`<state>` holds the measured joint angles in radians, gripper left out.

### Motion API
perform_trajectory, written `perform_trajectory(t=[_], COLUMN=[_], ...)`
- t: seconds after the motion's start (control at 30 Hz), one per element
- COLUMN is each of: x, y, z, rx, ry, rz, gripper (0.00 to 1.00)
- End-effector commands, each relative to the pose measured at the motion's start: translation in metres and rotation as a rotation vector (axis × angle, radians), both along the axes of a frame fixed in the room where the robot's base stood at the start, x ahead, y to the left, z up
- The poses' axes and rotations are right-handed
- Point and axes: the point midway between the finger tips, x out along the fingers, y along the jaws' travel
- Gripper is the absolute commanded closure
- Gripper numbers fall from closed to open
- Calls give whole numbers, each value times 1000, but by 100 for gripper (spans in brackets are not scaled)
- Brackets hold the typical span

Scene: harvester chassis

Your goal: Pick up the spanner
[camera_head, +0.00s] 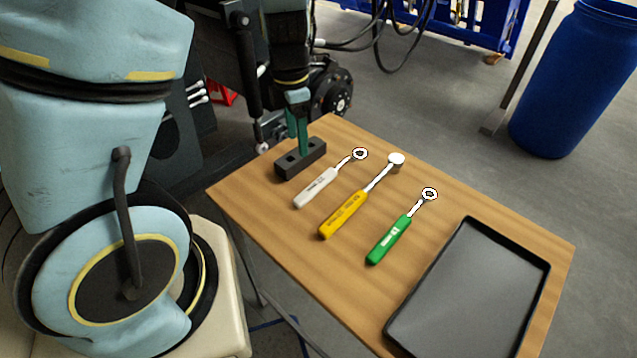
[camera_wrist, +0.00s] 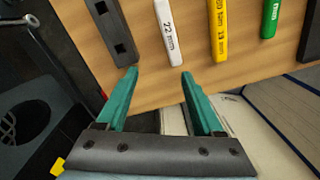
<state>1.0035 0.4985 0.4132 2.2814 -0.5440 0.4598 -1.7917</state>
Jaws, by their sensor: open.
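Which one is the spanner I cannot tell. In the wrist view the white handle (camera_wrist: 168,32) ends just beyond my gripper's (camera_wrist: 160,74) fingertips, roughly in line with the gap. The yellow handle (camera_wrist: 218,30) and green handle (camera_wrist: 270,18) lie to its right. My gripper (camera_head: 299,138) is open and empty, with teal fingers pointing down near the table's far-left part.
A black block with holes (camera_head: 288,167) lies left of the white handle, close to my fingers. A dark tray (camera_head: 470,300) sits on the table's (camera_head: 345,295) right part. A blue barrel (camera_head: 575,80) stands on the floor behind. Machinery and hoses stand behind the table.

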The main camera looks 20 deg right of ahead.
Motion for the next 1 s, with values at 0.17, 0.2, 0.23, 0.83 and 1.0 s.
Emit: perform_trajectory(t=[0.17,0.2,0.23,0.83,1.0], x=[-11,-12,-13,-14,-14], y=[-37,-42,-44,-50,-49], z=[-20,-22,-23,-84,-105], rx=[29,31,33,35,37], ry=[-11,-14,-16,-19,-16], rz=[279,320,346,406,408], gripper=[31,31,31,31,31])
